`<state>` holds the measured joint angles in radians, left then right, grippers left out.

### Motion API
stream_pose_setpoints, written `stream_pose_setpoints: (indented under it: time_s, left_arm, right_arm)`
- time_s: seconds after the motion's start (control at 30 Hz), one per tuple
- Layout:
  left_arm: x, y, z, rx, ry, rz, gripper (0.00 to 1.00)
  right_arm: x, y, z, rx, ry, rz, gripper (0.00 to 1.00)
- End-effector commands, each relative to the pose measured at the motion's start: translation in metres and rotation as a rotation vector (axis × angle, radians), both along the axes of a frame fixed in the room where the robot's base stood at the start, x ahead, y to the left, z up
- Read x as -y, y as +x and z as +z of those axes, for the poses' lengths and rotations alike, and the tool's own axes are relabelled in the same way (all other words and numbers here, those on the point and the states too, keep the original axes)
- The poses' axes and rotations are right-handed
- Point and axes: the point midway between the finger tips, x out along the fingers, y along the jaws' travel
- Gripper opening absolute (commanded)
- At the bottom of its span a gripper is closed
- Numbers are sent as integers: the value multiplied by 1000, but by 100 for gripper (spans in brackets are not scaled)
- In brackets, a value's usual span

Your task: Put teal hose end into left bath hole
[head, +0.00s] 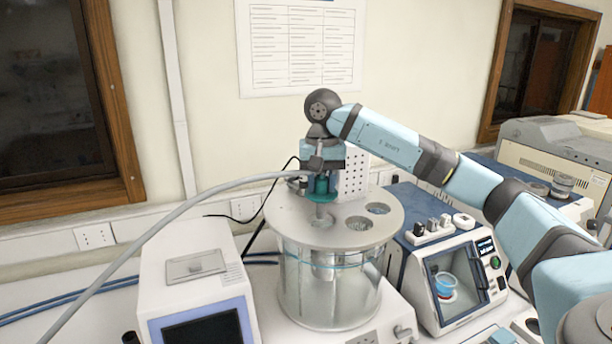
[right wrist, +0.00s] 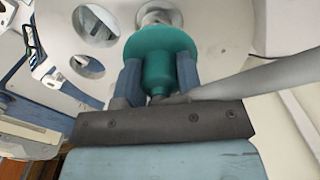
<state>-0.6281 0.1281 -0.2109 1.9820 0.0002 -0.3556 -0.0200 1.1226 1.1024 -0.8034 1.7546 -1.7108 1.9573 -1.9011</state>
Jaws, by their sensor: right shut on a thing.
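The teal hose end (head: 320,187) has a wide flange and is upright over the lid of the glass bath (head: 330,290). My right gripper (head: 322,172) is shut on it from above; the right wrist view shows the teal body (right wrist: 158,65) between both fingers. A pale grey tip below the flange lines up with the left bath hole (head: 322,222). I cannot tell how far the tip is inside the hole. The grey hose (head: 150,235) runs from the hose end down to the lower left. My left gripper is not in view.
Two other lid holes, the middle one (head: 358,223) and the right one (head: 378,208), are open. A white instrument with a screen (head: 195,285) stands left of the bath. A blue-and-white device with a window (head: 455,275) stands right. A wall is close behind.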

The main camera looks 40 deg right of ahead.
Motion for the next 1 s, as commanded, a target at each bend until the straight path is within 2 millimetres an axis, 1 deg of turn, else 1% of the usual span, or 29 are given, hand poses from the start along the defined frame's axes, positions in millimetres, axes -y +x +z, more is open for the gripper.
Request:
stream_pose_setpoints:
  time_s: [0.17,0.27,0.53,0.7,0.83,1.0]
  left_arm:
    - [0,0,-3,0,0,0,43]
    - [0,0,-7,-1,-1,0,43]
    - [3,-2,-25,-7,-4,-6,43]
    - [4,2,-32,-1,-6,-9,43]
    - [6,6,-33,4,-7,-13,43]
    - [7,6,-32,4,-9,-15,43]
  right_arm:
    - [0,0,-3,0,0,0,9]
    - [0,0,-9,0,0,0,9]
    - [0,0,-35,0,0,0,9]
    - [0,-1,-52,-1,-1,-1,9]
    - [0,-1,-58,1,-1,-1,9]
    - [0,-1,-58,1,-1,0,9]
